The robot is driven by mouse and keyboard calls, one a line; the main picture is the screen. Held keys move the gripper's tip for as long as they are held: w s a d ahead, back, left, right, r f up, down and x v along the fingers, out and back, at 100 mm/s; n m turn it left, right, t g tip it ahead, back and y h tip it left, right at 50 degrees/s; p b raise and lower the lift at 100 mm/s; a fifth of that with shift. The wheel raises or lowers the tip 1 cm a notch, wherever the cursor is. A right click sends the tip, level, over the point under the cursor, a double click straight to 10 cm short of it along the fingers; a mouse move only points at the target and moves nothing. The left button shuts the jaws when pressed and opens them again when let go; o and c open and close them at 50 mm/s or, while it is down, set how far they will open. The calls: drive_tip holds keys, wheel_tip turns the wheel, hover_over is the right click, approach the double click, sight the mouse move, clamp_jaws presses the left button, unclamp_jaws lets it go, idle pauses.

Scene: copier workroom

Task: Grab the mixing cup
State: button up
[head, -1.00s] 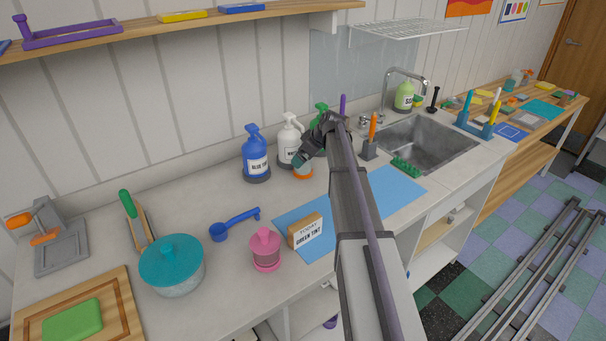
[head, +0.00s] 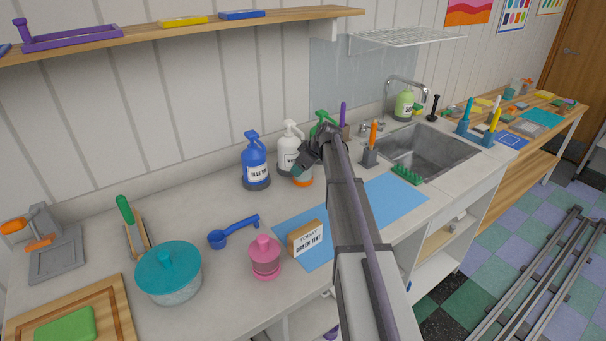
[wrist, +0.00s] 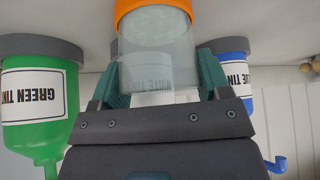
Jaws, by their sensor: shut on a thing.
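The mixing cup (wrist: 157,60) is a clear cup with an orange band. In the wrist view it stands between the teal fingers of my gripper (wrist: 160,90), which is shut on its clear side. The orange part is at the top of that upside-down picture. In the head view the orange band of the cup (head: 303,181) shows just below my gripper (head: 304,168), in front of the white pump bottle. My gripper hides most of the cup there. I cannot tell whether the cup touches the counter.
A blue pump bottle (head: 255,165), a white pump bottle (head: 288,150) and a green pump bottle (wrist: 38,110) stand close around the cup. A "GREEN TINT" sign (head: 306,238) and blue mat (head: 390,202) lie nearer. A pink jar (head: 264,258) and blue scoop (head: 232,232) are left.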

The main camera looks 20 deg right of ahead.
drive_tip(key=shift+s+d+r, duration=0.1)
drive_tip(key=shift+s+r, duration=0.05)
drive_tip(key=shift+r, duration=0.1)
drive_tip(key=s+d+r+p, duration=0.7)
drive_tip(key=s+p, duration=0.1)
drive_tip(key=s, duration=0.3)
drive_tip(key=shift+s+d+r, duration=0.15)
drive_tip(key=shift+s+r, duration=0.1)
drive_tip(key=shift+s, duration=0.05)
